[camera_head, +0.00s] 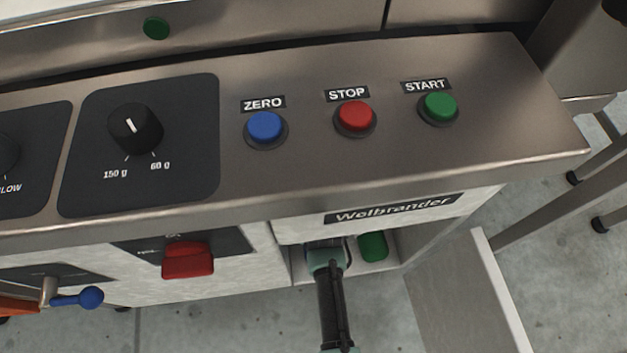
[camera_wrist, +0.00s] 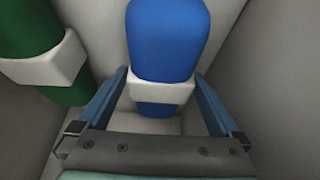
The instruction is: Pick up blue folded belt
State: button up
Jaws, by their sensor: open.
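The blue folded belt (camera_wrist: 167,40) stands in a pale compartment in the wrist view, with a white band (camera_wrist: 161,89) around it. My gripper (camera_wrist: 160,92) is open, with one blue finger on each side of the belt near the band. I cannot tell whether the fingers touch it. In the head view my gripper (camera_head: 326,246) reaches into the open compartment (camera_head: 385,266) under the Wolbrander label. It hides most of the blue belt there.
A green folded belt (camera_wrist: 30,35) with a white band stands to the left in the wrist view; in the head view it shows (camera_head: 373,246) right of my gripper. Compartment walls are close around. The panel above carries blue (camera_head: 265,127), red (camera_head: 355,115) and green (camera_head: 440,105) buttons.

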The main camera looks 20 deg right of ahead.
jog(key=shift+f, duration=0.1)
jog(key=c, duration=1.4)
jog(key=shift+c, duration=0.4)
